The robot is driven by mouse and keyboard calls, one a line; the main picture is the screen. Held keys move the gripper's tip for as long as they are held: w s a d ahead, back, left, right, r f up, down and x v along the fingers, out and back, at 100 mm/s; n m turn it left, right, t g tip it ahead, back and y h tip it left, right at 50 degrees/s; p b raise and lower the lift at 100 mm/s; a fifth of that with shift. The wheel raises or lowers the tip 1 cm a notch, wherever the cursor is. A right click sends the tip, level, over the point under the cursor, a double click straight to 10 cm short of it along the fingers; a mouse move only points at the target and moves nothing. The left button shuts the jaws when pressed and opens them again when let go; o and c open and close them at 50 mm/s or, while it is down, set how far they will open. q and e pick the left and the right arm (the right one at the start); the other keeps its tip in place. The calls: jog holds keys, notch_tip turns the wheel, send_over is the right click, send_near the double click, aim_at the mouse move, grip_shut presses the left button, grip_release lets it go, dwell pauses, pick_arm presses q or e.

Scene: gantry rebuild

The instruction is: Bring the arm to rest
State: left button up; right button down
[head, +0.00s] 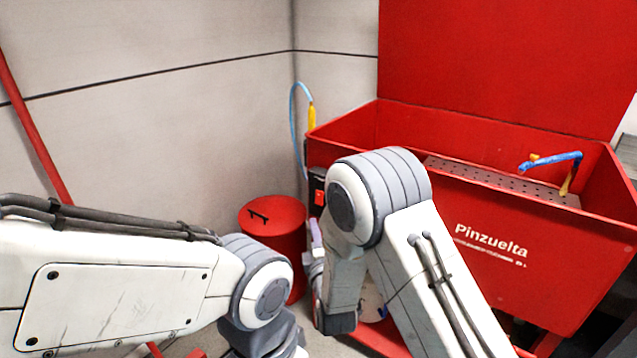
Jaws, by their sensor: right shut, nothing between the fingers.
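My right arm (385,190) comes in from the bottom right, bends at a grey and white joint in the middle, and folds down in front of the red washer. Its gripper is low in the middle, largely hidden by my own arm links; it is shut with nothing in it. My left arm (120,290) comes in from the left and bends down at its joint. The left gripper is below the picture's edge and not seen.
A blue hose (293,100) hangs by the grey wall.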

jog(key=s+a+m+g+y, duration=0.1)
jog(key=s+a+m+g, duration=0.3)
jog(key=s+m+g, duration=0.55)
jog(key=s+d+r+m+g+h, duration=0.1)
jog(key=s+d+g, duration=0.25)
jog(key=s, duration=0.55)
jog(key=s+d+r+m+g+h, duration=0.15)
jog(key=s+d, duration=0.25)
jog(key=s, duration=0.5)
jog(key=s+d+m+g+h, duration=0.1)
jog(key=s+d+g, duration=0.25)
jog(key=s, duration=0.55)
notch_tip(320, 180, up, 21)
jog(key=p, duration=2.1)
jog(key=shift+m, duration=0.3)
